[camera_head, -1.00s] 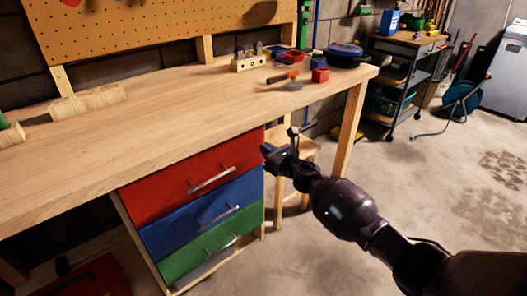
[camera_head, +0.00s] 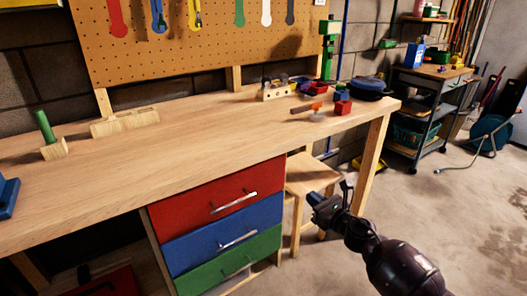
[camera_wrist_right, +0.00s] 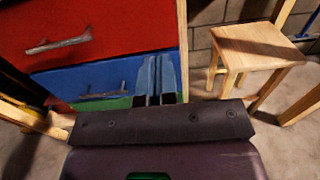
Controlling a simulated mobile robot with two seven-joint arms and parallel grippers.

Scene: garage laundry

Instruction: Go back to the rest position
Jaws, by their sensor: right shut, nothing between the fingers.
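My right gripper (camera_head: 328,200) is in the lower right of the head view, in front of the wooden stool and to the right of the drawers. In the right wrist view its two blue-grey fingers (camera_wrist_right: 154,80) are together with nothing between them. It is apart from the drawer fronts. My left gripper is in neither view.
The workbench (camera_head: 190,140) has closed red (camera_head: 225,195), blue (camera_head: 215,240) and green drawers below it. A stool (camera_head: 312,175) stands right of them. A red block (camera_head: 343,108) and blue pan (camera_head: 370,86) sit on top.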

